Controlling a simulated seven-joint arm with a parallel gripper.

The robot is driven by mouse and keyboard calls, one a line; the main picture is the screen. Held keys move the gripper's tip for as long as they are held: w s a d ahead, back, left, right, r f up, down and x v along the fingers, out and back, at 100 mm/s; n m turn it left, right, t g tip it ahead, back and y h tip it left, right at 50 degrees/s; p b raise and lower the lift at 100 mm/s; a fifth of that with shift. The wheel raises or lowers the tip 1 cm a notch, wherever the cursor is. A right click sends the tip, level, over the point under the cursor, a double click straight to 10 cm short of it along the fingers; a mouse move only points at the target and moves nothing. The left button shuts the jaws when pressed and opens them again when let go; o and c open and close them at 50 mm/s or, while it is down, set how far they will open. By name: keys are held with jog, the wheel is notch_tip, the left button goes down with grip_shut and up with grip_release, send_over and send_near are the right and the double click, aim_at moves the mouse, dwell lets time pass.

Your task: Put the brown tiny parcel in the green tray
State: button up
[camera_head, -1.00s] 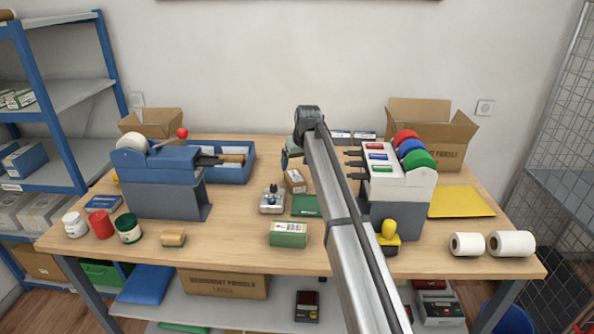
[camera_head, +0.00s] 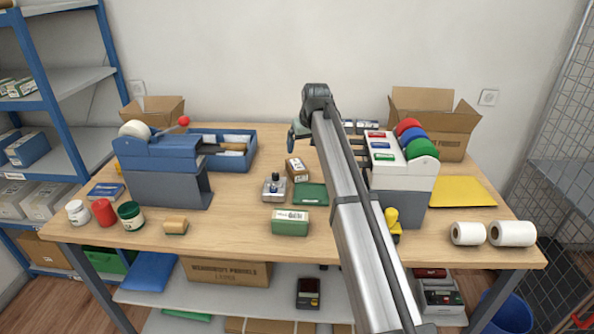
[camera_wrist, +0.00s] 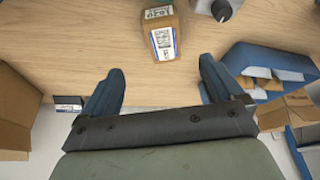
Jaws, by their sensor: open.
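The brown tiny parcel (camera_head: 297,170) stands mid-table with a white label on it. It also shows at the top of the wrist view (camera_wrist: 160,30), ahead of my fingers and apart from them. A flat dark green piece (camera_head: 310,194), which looks like the green tray, lies just in front of the parcel in the head view and seems empty. My gripper (camera_wrist: 162,72) is open with nothing between its two blue fingers. In the head view it is behind the parcel, toward the wall, with its fingers partly hidden by my arm.
A grey device with a dark knob (camera_head: 273,187) stands close beside the parcel. A green labelled box (camera_head: 290,222) is in front. A blue bin (camera_head: 240,155) lies at back left, a label dispenser (camera_head: 403,175) at right.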

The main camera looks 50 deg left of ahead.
aim_at(297, 164)
jog(key=x, duration=0.8)
jog(key=shift+a+f, duration=0.25)
jog(key=shift+f, duration=0.05)
jog(key=x, duration=0.2)
jog(key=a+x, duration=0.1)
jog(key=x, duration=0.2)
jog(key=shift+r, duration=0.2)
jog(key=shift+f, duration=0.1)
jog(key=shift+f, duration=0.2)
dwell(0.3)
